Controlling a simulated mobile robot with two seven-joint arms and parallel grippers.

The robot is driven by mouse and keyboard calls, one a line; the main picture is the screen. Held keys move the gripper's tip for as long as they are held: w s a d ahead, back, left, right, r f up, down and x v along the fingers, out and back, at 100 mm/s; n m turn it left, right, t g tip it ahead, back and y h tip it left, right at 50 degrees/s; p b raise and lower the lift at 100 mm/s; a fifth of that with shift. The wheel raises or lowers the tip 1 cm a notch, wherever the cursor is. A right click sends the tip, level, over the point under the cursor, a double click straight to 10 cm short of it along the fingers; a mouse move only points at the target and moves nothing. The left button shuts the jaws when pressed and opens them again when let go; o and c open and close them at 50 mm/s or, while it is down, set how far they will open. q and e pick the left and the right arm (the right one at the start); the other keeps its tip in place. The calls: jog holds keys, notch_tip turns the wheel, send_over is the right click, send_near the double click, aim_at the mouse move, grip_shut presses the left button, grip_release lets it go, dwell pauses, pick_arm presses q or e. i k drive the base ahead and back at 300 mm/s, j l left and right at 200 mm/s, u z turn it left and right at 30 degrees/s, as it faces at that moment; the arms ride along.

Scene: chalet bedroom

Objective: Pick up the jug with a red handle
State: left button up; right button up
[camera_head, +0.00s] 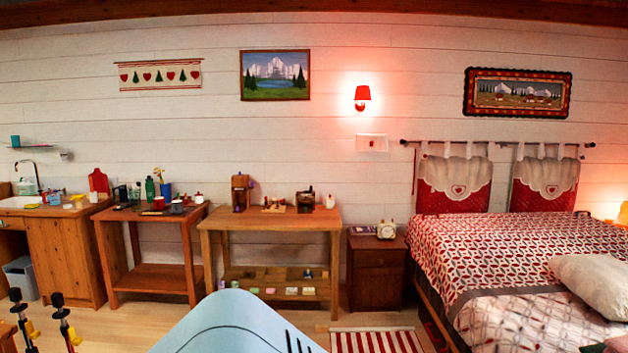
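I cannot make out a jug with a red handle for certain. A small white vessel with a red top (198,198) stands at the right end of the left wooden table (150,217), too small to tell its shape. A blue container (166,190) with a green plant-like thing above it and a dark green bottle (150,188) stand on the same table. A white bottle-like item (330,201) with a reddish top stands at the right end of the middle wooden table (270,219). Neither of my grippers is in view.
A sink counter (66,255) stands far left, with a grey bin (21,279). A nightstand (377,270) and a bed (510,250) are right. A striped rug (376,341) lies on the floor. Upright black-topped items (57,300) stand bottom left. Some floor before the tables is clear.

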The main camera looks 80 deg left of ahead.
aim_at(53, 194)
jog(key=u, duration=4.1)
